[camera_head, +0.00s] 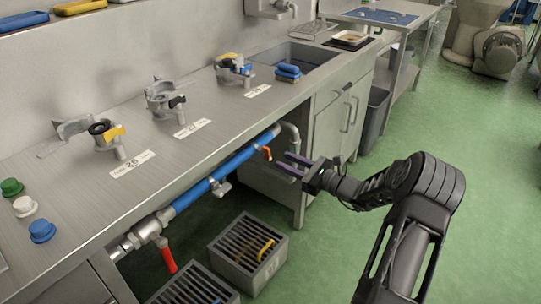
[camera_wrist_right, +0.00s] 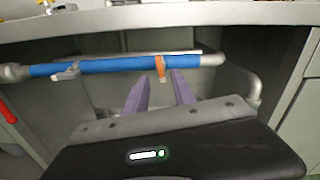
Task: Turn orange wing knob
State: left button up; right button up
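The orange wing knob (camera_head: 267,153) sits on the blue pipe (camera_head: 240,157) under the counter, near the pipe's right end. In the right wrist view the orange wing knob (camera_wrist_right: 160,67) hangs down from the blue pipe (camera_wrist_right: 110,66), upright and narrow. My right gripper (camera_head: 286,163) is just right of the knob in the head view, pointing at it. In the wrist view its two purple fingers (camera_wrist_right: 160,80) are apart, with the knob seen between and just beyond their tips. Nothing is held. I cannot tell contact with the knob. My left gripper is not in view.
A red lever (camera_head: 169,258) and a grey handle (camera_head: 221,188) are on the same pipe run. The steel counter (camera_head: 200,150) overhangs the pipe. A slatted grey crate (camera_head: 247,253) stands on the floor below.

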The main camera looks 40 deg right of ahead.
aim_at(266, 154)
jog(key=x, duration=0.6)
jog(key=shift+w, duration=0.3)
jog(key=shift+a, duration=0.1)
grip_shut()
